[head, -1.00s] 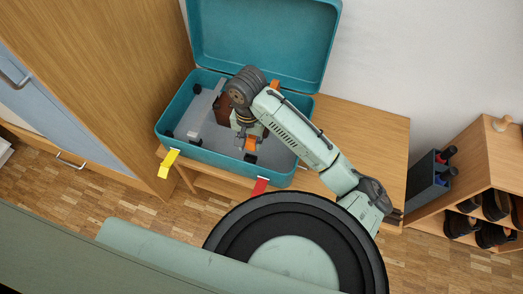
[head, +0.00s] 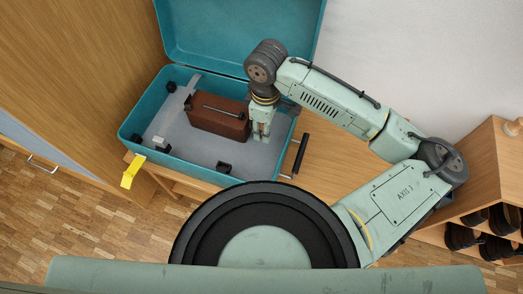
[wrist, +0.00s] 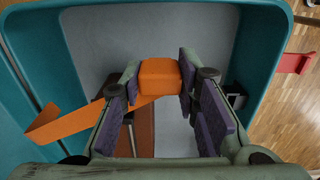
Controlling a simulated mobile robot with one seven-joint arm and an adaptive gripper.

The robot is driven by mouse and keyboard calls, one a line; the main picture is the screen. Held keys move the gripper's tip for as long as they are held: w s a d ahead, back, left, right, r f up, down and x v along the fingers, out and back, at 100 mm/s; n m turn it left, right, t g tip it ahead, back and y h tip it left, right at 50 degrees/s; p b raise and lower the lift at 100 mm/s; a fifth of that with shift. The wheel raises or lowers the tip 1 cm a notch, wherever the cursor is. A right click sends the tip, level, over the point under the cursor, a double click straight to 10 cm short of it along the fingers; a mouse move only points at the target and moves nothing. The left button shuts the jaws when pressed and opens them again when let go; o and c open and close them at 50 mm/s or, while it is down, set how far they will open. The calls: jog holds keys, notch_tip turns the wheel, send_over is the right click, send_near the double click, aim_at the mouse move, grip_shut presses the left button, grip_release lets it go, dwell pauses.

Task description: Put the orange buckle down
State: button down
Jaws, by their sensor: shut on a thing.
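The orange buckle (wrist: 160,77) is a small block between my gripper's two padded fingers in the wrist view. My gripper (wrist: 163,95) is shut on it. An orange strap (wrist: 62,123) runs from it to the left, over the case's edge. In the head view my gripper (head: 261,132) points down inside the right part of the open teal case (head: 127,125). The buckle cannot be made out in the head view. Its height above the case floor is hard to tell.
A brown box (head: 216,120) with a handle lies in the case, left of my gripper. Small black blocks stand along the case walls. A yellow tab (head: 130,173) hangs at the front; a red tab (wrist: 291,63) shows in the wrist view. The wooden bench (head: 330,160) is clear on the right.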

notch_tip(320, 180, down, 10)
jog(key=shift+r+p, duration=0.15)
jog(key=shift+p, duration=0.35)
jog(key=shift+f+b, duration=0.4)
jog(key=shift+f, duration=0.3)
jog(key=c, duration=1.2)
grip_release()
